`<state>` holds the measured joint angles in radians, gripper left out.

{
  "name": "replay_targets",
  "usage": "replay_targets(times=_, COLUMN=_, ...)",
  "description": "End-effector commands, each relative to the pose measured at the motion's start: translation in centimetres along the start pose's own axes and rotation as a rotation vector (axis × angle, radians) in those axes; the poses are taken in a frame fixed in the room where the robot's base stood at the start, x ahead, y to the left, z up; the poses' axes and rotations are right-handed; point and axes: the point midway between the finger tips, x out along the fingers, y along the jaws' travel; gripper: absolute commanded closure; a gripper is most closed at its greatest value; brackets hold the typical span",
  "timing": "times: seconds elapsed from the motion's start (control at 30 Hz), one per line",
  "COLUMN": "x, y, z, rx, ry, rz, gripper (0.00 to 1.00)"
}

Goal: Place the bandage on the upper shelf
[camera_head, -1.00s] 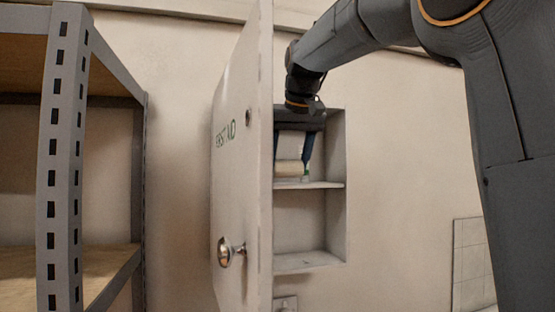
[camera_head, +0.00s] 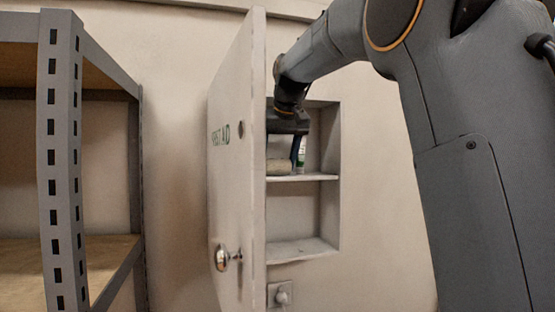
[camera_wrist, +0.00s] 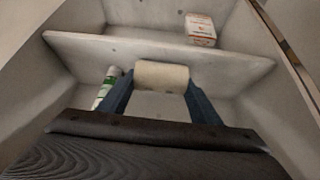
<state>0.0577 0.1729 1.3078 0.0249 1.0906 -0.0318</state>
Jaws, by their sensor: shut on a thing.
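The bandage (camera_head: 279,167) is a cream roll, seen in the upper part of the open wall cabinet (camera_head: 329,190). My gripper (camera_head: 281,159) reaches down into the cabinet from above and is shut on the bandage. In the wrist view the roll (camera_wrist: 162,75) lies crosswise between the two blue fingers. The bandage is at or just above the upper shelf (camera_head: 310,178); I cannot tell whether it touches. The open door hides the cabinet's left side.
A green-and-white tube (camera_wrist: 105,88) is close beside the left finger in the wrist view. A small white-and-orange box (camera_wrist: 200,29) stands in the cabinet. The cabinet door (camera_head: 237,150) stands open at left. A metal rack (camera_head: 62,160) stands farther left.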

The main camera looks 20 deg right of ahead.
Motion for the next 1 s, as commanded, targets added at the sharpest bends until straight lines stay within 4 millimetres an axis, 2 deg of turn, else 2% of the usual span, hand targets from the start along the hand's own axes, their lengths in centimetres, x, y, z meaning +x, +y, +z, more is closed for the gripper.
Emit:
replay_targets(times=0.23, x=0.4, y=0.0, z=0.2, rx=0.0, ry=0.0, rz=0.0, gripper=0.64)
replay_targets(times=0.27, x=0.3, y=0.0, z=0.2, rx=0.0, ry=0.0, rz=0.0, gripper=0.37)
replay_targets(times=0.33, x=0.3, y=0.0, z=0.2, rx=0.0, ry=0.0, rz=0.0, gripper=0.26)
replay_targets(times=0.37, x=0.3, y=0.0, z=0.2, rx=0.0, ry=0.0, rz=0.0, gripper=0.24)
replay_targets(times=0.63, x=0.2, y=0.0, z=0.1, rx=0.0, ry=0.0, rz=0.0, gripper=0.24)
replay_targets(times=0.77, x=-0.4, y=0.0, z=-0.1, rx=0.0, ry=0.002, rz=0.0, gripper=0.24)
replay_targets(times=0.87, x=-1.7, y=0.0, z=-0.1, rx=0.0, ry=0.004, rz=0.0, gripper=0.24)
replay_targets(times=1.0, x=-4.5, y=0.0, z=-0.1, rx=0.0, ry=0.005, rz=0.0, gripper=0.24)
